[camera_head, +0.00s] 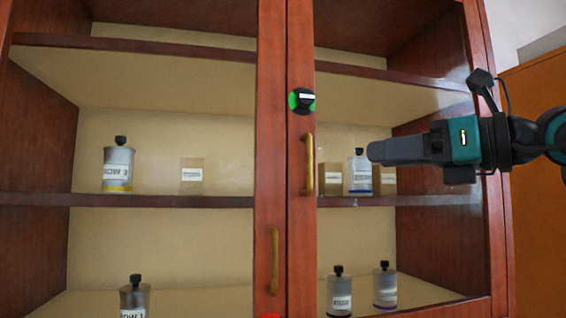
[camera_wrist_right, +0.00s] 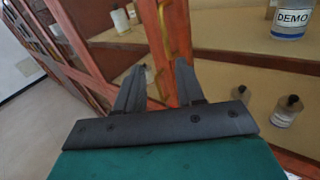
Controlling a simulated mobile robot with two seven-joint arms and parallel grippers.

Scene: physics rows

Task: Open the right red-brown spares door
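The right red-brown door (camera_head: 301,230) is a glass-paned wooden frame; it looks shut, its stile beside the left door's stile (camera_head: 268,150). Its brass vertical handle (camera_head: 309,165) also shows in the right wrist view (camera_wrist_right: 165,28). A black knob with a green part and white mark (camera_head: 302,100) sits on the stile above the handle. My right gripper (camera_head: 374,152) is in front of the right door, to the right of the handle and apart from it. In the right wrist view its fingers (camera_wrist_right: 157,76) are spread with nothing held. My left gripper is not in view.
The left door's handle (camera_head: 274,260) sits lower. Behind the glass stand a DEMO bottle (camera_head: 360,172), two lower bottles (camera_head: 339,292) (camera_head: 384,285) and left-side bottles (camera_head: 118,165) (camera_head: 135,298). An orange-brown surface (camera_head: 540,215) stands at right.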

